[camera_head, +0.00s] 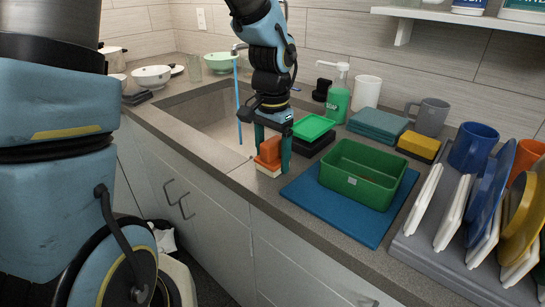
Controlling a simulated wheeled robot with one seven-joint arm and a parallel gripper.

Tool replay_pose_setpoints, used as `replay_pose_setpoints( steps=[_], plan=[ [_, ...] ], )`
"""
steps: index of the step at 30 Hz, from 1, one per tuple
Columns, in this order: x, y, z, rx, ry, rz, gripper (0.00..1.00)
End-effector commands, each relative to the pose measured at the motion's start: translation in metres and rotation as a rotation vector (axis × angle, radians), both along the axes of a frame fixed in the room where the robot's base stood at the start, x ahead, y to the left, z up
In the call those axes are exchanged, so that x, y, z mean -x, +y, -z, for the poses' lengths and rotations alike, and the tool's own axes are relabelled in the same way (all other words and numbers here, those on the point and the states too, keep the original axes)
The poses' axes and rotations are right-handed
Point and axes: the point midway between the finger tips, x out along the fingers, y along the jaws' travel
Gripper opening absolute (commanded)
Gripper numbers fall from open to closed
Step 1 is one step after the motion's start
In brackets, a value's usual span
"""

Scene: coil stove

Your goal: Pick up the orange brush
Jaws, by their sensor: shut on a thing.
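The orange brush (268,151) has an orange top and a pale lower edge. It is near the front edge of the counter, just left of the blue mat. My gripper (272,152) points down from above and is shut on the brush, with a finger on each side. Whether the brush touches the counter or is slightly above it, I cannot tell.
A green bin (362,177) stands on the blue mat (318,200). The sink (205,115) with running water is behind left. A dish rack (440,262) fills the right.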

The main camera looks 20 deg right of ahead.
Motion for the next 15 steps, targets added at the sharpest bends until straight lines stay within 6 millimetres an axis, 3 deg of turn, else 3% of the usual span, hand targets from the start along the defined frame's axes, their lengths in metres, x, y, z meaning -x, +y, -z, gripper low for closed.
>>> replay_pose_setpoints(
  steps=[8, 15],
  plan=[
    [-0.001, 0.0, -0.004, 0.001, -0.002, 0.0, 0.21],
    [-0.001, -0.001, -0.043, 0.004, -0.006, -0.002, 0.21]
  ],
)
